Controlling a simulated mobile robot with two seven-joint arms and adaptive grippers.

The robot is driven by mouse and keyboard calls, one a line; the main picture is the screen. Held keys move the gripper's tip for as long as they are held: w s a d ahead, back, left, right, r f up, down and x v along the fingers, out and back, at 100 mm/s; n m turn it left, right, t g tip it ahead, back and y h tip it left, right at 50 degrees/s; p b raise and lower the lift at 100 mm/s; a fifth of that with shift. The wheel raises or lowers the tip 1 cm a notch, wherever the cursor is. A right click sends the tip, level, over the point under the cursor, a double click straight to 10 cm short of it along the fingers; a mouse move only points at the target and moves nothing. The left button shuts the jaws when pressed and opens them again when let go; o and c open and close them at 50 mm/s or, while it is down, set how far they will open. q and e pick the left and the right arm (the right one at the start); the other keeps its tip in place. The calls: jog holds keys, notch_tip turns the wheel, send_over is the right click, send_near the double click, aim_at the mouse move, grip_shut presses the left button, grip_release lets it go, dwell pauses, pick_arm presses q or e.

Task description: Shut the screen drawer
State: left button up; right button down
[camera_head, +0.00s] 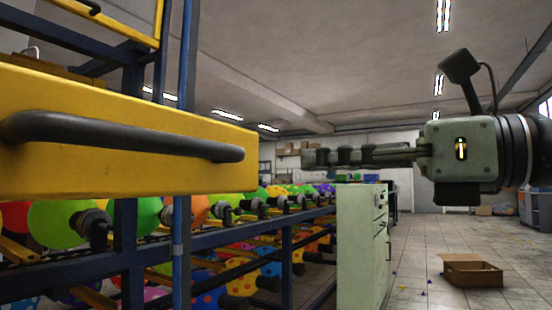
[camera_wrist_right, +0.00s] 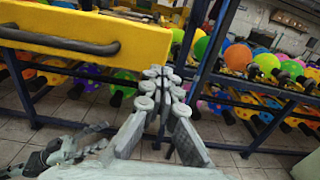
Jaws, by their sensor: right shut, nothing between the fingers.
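The screen drawer is a yellow box front (camera_head: 110,165) with a long dark bar handle (camera_head: 120,132), filling the left of the head view. It stands out from the blue frame. My right gripper (camera_head: 308,157) is shut and empty, pointing left, with a gap in the picture between its fingertips and the drawer's right end. In the right wrist view the drawer (camera_wrist_right: 140,42) is at upper left, and the shut fingers (camera_wrist_right: 158,72) show just below its right end. Contact cannot be told from this view.
A blue frame (camera_head: 240,237) with rows of colourful balloons runs behind and below the drawer. A pale green cabinet (camera_head: 358,240) stands beyond the gripper in the head view.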

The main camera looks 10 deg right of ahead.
aim_at(255, 163)
jog(key=shift+x, duration=3.15)
